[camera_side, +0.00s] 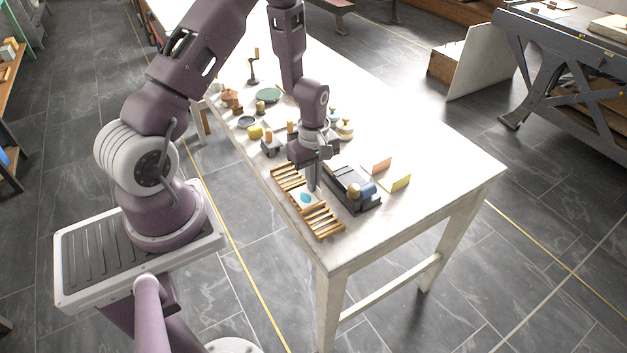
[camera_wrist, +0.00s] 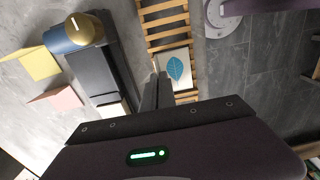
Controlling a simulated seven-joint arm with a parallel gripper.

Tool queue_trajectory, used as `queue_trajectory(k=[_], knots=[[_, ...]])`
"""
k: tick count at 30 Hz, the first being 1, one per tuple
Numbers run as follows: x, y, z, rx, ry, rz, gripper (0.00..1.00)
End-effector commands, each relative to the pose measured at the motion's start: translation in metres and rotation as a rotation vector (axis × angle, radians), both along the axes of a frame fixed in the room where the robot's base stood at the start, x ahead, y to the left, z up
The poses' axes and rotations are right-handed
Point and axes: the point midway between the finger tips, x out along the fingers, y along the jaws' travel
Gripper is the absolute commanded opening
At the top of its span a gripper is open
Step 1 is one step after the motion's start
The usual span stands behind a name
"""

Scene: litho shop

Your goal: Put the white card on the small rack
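The white card (camera_wrist: 174,69) bears a blue leaf print. It is at the small wooden slatted rack (camera_wrist: 165,22), over the middle slats, and looks roughly flat. In the side view the card (camera_side: 306,199) shows between the bare slats of the rack (camera_side: 323,221). My gripper (camera_wrist: 161,76) points down at the card's edge, its two fingers close together. The card's near corner meets the fingertips and looks pinched there. The contact is partly hidden, and I cannot tell whether the card's underside touches the slats.
A dark press-like device (camera_side: 350,187) with a blue roller and a brass knob stands beside the rack. Folded pink (camera_side: 376,166) and yellow (camera_side: 396,180) cards stand beyond it. Several small items and a green dish (camera_side: 268,95) lie farther back. The table's front corner is clear.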

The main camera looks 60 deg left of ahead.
Motion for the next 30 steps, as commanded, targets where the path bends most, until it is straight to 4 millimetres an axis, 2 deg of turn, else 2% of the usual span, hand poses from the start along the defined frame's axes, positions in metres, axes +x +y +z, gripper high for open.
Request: queue_trajectory(k=[9, 10, 13, 14, 20, 23, 30], knots=[[0.0, 0.0, -0.0007, 0.0, 0.0, 0.0, 0.0], [0.0, 0.0, -0.0007, 0.0, 0.0, 0.0, 0.03], [-0.0001, 0.0, -0.0007, 0.0, 0.0, 0.0, 0.22], [-0.0001, 0.0, -0.0007, 0.0, 0.0, 0.0, 0.26], [-0.0001, 0.0, -0.0007, 0.0, 0.0, 0.0, 0.26], [-0.0001, 0.0, -0.0007, 0.0, 0.0, 0.0, 0.13], [-0.0001, 0.0001, -0.0007, 0.0, 0.0, 0.0, 0.13]])
